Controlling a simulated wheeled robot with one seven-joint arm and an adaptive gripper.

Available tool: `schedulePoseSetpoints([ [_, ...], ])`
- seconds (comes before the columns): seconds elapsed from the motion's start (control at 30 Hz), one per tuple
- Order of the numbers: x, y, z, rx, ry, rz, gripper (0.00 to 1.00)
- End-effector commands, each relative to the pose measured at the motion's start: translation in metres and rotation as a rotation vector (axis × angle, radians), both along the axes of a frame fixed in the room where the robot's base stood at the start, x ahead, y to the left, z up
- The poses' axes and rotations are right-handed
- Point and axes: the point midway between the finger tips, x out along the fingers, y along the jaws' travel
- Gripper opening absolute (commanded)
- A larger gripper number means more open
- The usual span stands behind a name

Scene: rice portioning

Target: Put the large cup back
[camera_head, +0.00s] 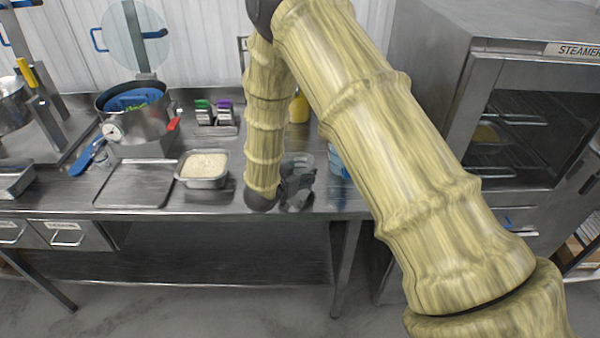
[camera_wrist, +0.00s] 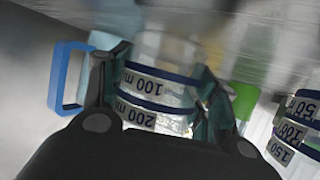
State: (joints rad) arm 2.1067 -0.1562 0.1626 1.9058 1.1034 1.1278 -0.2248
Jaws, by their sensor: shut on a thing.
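My gripper (camera_wrist: 165,95) is shut on a clear measuring cup (camera_wrist: 165,82), with a dark green finger pad pressed to each side. The cup has dark blue bands marked 100 and 200 ml. A blue handle (camera_wrist: 60,78) shows just left of the left finger; I cannot tell whether it belongs to this cup. In the head view my gripper (camera_head: 297,182) is low over the front of the steel counter, and the clear cup (camera_head: 300,160) shows behind it, partly hidden. I cannot tell whether the cup touches the counter.
A second banded clear cup (camera_wrist: 298,125), marked 50, 100 and 150, stands close on the right. A rice pan (camera_head: 205,168), an empty tray (camera_head: 135,188) and a pot (camera_head: 140,122) are to the left on the counter (camera_head: 235,198). A steamer (camera_head: 520,120) stands at right.

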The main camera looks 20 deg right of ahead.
Motion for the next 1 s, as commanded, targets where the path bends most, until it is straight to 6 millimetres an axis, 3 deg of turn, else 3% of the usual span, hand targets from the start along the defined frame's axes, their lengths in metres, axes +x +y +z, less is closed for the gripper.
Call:
schedulePoseSetpoints([
  [0.57, 0.0000, 0.0003, -0.0114, 0.000, -0.001, 0.000, 0.29],
  [0.6, 0.0001, 0.0004, -0.0115, 0.000, -0.001, 0.000, 0.62],
  [0.7, 0.0000, 0.0003, -0.0109, 0.000, -0.001, 0.000, 0.80],
  [1.0, 0.0000, 0.0003, -0.0108, 0.000, -0.001, 0.000, 0.82],
])
